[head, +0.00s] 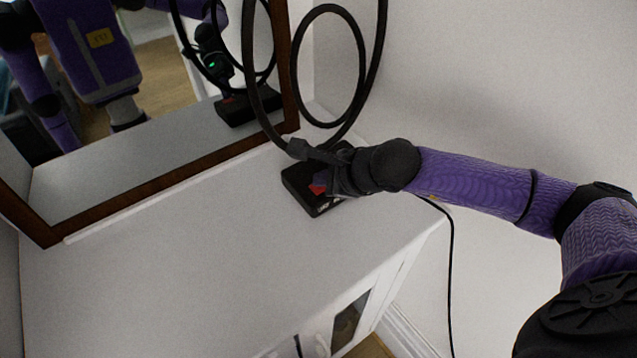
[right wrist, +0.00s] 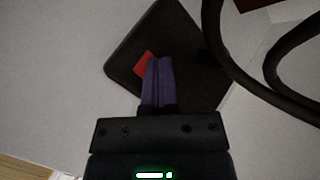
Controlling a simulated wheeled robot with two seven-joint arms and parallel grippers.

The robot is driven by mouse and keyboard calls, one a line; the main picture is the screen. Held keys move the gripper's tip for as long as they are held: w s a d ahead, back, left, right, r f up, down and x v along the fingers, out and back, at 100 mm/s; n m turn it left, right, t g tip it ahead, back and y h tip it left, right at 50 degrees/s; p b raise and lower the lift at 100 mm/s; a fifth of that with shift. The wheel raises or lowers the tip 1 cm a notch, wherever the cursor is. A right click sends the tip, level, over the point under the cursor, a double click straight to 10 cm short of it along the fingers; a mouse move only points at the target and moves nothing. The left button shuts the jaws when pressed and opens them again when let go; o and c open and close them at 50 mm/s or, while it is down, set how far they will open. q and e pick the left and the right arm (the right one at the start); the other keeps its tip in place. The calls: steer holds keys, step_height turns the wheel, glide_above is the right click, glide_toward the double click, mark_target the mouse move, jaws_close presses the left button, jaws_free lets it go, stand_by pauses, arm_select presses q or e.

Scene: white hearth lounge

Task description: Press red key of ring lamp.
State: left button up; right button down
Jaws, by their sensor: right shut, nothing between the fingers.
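The ring lamp has a black base (head: 304,193) on the white cabinet top, with dark ring tubes (head: 296,70) rising above it. Its red key (head: 317,188) shows on the base beside my right gripper (head: 324,182). In the right wrist view, the red key (right wrist: 145,65) lies just left of the purple fingertips of my right gripper (right wrist: 158,62), which is shut and empty. The fingers are over the base (right wrist: 185,45) and cover part of the key; I cannot tell whether they touch it. My left gripper is not directly in view.
A brown-framed mirror (head: 165,178) leans at the back left and reflects my body and the lamp. The white cabinet top (head: 180,270) is clear in front. A white wall (head: 520,90) stands behind my right arm. A black cable (head: 452,270) hangs off the right side.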

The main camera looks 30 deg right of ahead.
mark_target(323, 189)
arm_select(q)
steer(key=shift+r, duration=0.1)
arm_select(e)
steer(key=shift+r+p, duration=0.5)
steer(key=shift+r, duration=0.3)
arm_select(q)
steer(key=shift+s+r, duration=0.45)
steer(key=shift+r, duration=0.05)
arm_select(e)
step_height(323, 189, up, 3)
steer(key=shift+r+p, duration=0.1)
steer(key=shift+p, duration=0.95)
steer(key=shift+r+p, duration=0.7)
steer(key=shift+r, duration=0.3)
arm_select(q)
steer(key=r, duration=0.1)
steer(key=w+r, duration=0.1)
steer(key=r, duration=0.1)
steer(key=shift+w+r, duration=0.1)
steer(key=shift+w, duration=0.25)
steer(key=shift+s, duration=0.15)
arm_select(e)
steer(key=shift+f, duration=0.1)
arm_select(q)
steer(key=shift+s, duration=0.4)
